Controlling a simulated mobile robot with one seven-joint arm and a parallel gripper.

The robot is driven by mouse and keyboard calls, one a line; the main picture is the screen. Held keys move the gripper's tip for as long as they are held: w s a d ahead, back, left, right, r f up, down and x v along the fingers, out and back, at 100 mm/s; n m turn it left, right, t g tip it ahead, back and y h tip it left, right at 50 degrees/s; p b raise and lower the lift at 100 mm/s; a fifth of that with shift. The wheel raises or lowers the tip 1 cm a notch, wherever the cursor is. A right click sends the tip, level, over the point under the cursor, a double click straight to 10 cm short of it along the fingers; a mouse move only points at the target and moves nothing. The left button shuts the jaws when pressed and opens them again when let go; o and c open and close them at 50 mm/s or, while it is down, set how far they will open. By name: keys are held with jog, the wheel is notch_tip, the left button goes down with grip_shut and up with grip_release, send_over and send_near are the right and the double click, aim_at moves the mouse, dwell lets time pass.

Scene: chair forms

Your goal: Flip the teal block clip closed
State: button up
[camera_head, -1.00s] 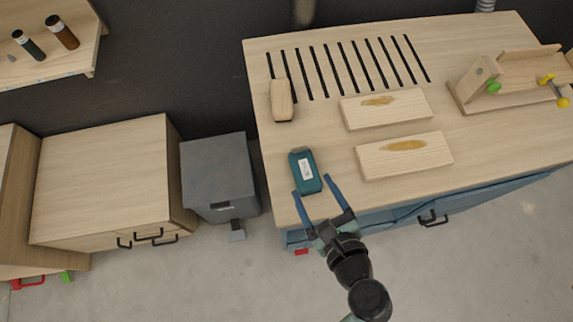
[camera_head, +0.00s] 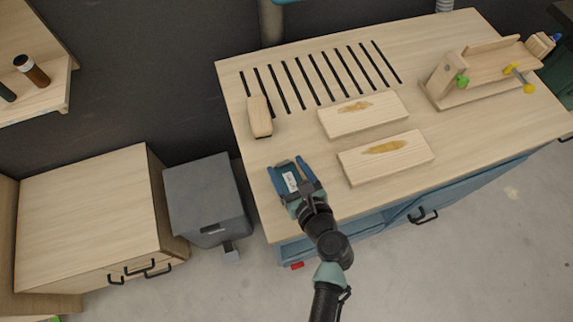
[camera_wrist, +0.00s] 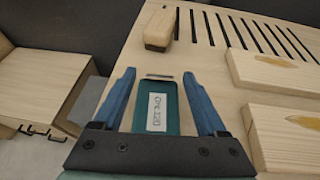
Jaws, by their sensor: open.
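The teal block (camera_head: 290,181) with a white label lies near the front left of the workbench. In the wrist view the teal block (camera_wrist: 157,110) shows its label upright, with a grey strip at its far end. My gripper (camera_head: 286,164) is open, with its blue fingers on either side of the block. In the wrist view my gripper (camera_wrist: 160,85) spans the block with a gap on each side. The near end of the block is hidden by the gripper's palm. I cannot tell the clip's position.
A wooden brush-like block (camera_head: 259,116) lies beyond the teal block. Two wooden boards (camera_head: 340,123) (camera_head: 420,153) lie to the right. The workbench (camera_head: 440,124) has slots at the back and a wooden fixture (camera_head: 480,80) at right. A grey bin (camera_head: 200,190) stands left of it.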

jog(key=shift+w+a+f, duration=0.2)
jog(key=shift+w, duration=0.15)
jog(key=shift+c, duration=0.2)
grip_shut()
jog(key=f+b, duration=0.1)
jog(key=b, duration=0.3)
jog(key=shift+s+d+t, duration=0.1)
jog(key=shift+t, duration=0.3)
jog(key=t+y+b, duration=0.1)
jog(key=b, duration=0.3)
jog(key=shift+s+f+b, duration=0.15)
jog(key=shift+f+b, duration=0.05)
jog(key=shift+b, duration=0.2)
jog(key=shift+t+b, duration=0.3)
jog(key=shift+b, duration=0.05)
jog(key=shift+r, duration=0.3)
jog(key=shift+o, duration=0.2)
grip_release()
